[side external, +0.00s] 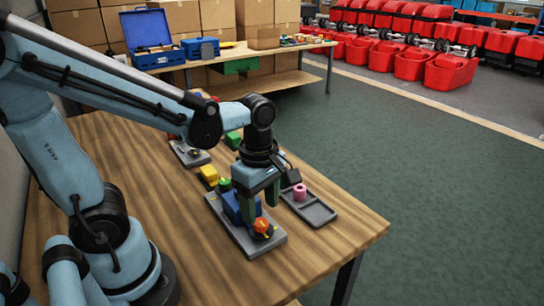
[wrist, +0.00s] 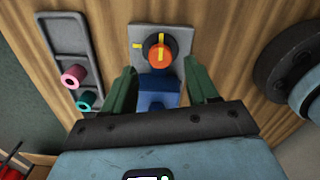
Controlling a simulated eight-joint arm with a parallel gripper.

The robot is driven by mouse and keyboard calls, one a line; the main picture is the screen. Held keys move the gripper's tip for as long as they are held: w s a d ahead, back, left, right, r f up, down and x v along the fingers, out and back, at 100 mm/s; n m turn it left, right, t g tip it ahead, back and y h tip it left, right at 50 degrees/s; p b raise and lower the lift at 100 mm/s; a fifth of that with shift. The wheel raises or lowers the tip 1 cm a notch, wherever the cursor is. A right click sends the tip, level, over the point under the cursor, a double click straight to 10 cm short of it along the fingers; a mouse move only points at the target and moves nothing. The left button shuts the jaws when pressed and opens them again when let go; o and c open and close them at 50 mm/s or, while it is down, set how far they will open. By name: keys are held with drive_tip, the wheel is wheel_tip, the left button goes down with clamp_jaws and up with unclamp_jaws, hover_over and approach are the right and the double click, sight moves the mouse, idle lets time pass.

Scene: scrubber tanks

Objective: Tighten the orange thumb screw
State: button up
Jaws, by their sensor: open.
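The orange thumb screw (wrist: 159,57) is a round knob with a yellow mark, mounted on a grey plate (wrist: 138,33). A yellow mark (wrist: 137,46) lies on the plate beside it. The screw (side external: 261,226) and plate (side external: 275,243) also show in the side view. A blue block (wrist: 157,92) adjoins the screw. My gripper (wrist: 160,70) is open, with its green fingers apart on either side of the blue block and near the screw, not visibly touching it. In the side view my gripper (side external: 260,210) points down above the plate, partly hiding the block.
A grey tray (wrist: 70,35) stands beside the plate, holding a pink ring (wrist: 73,76) and a teal ring (wrist: 87,100). Yellow (side external: 208,174) and green (side external: 224,184) pieces stand behind the plate. Another grey fixture (side external: 190,155) is farther back. The table's front right (side external: 340,230) is clear.

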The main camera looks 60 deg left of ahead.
sight(261, 222)
drive_tip(key=shift+f, duration=1.9)
drive_tip(key=shift+c, duration=0.3)
drive_tip(key=c, duration=1)
drive_tip(key=shift+m, duration=0.3)
